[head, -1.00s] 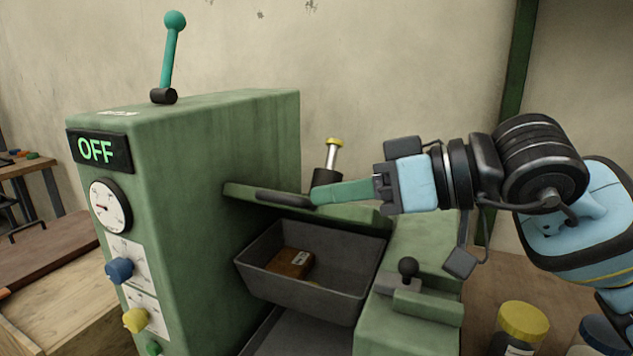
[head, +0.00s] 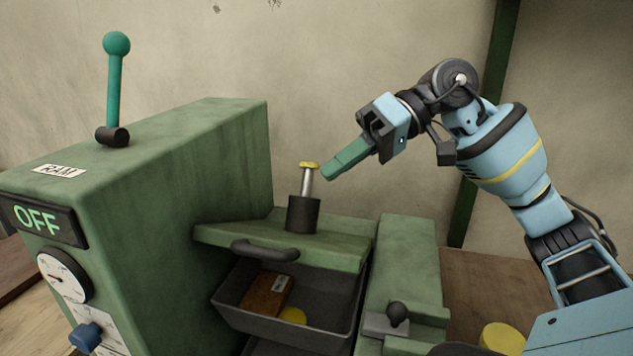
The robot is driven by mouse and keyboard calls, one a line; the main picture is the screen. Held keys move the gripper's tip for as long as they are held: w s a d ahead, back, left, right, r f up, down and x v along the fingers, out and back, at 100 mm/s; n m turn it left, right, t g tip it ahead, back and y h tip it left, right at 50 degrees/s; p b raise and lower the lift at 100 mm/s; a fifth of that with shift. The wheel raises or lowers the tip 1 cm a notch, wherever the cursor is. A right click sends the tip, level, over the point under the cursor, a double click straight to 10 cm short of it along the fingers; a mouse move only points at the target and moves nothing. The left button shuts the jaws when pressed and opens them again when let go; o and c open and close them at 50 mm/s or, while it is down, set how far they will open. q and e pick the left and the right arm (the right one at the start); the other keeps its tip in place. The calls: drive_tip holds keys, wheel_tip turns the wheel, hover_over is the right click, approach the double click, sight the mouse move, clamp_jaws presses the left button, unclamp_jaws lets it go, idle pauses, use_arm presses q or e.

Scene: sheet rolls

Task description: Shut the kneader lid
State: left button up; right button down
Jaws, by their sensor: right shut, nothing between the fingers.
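The kneader lid (head: 340,248) is a green plate with a dark curved handle (head: 264,251) on its front side. It lies at a slight slant over the rear of the grey trough (head: 285,328). The trough's front part shows below it, with a brown block (head: 266,294) and a yellow round piece (head: 293,316) inside. I cannot tell whether the lid is fully down. My right gripper (head: 328,172) is shut and empty, raised above the lid beside the yellow-topped dark cylinder (head: 303,213), apart from the handle. My left gripper is not in view.
The green machine housing (head: 170,180) stands at left, with a lit OFF display (head: 38,220), a gauge (head: 64,278) and a teal ball-topped lever (head: 115,90). A small black knob (head: 397,312) sits right of the trough. A yellow-topped container (head: 502,338) stands at lower right.

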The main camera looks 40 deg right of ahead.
drive_tip(key=p, duration=0.2)
hover_over(288, 244)
drive_tip(key=d, duration=0.2)
wheel_tip(288, 244, down, 4)
drive_tip(key=shift+w+r, duration=0.1)
drive_tip(key=shift+w, duration=0.05)
drive_tip(key=shift+a+f+p, duration=0.3)
drive_tip(key=shift+a+f, duration=0.7)
drive_tip(key=shift+f, duration=0.25)
drive_tip(key=shift+s+a+f, duration=0.4)
drive_tip(key=shift+a+f, duration=0.05)
drive_tip(key=shift+f, duration=0.15)
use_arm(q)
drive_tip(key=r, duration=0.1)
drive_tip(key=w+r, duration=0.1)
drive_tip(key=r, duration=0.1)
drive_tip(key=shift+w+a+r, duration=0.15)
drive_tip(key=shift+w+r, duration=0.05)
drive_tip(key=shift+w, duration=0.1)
use_arm(e)
drive_tip(key=shift+f, duration=0.1)
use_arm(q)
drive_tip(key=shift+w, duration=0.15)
use_arm(e)
drive_tip(key=shift+f, duration=0.1)
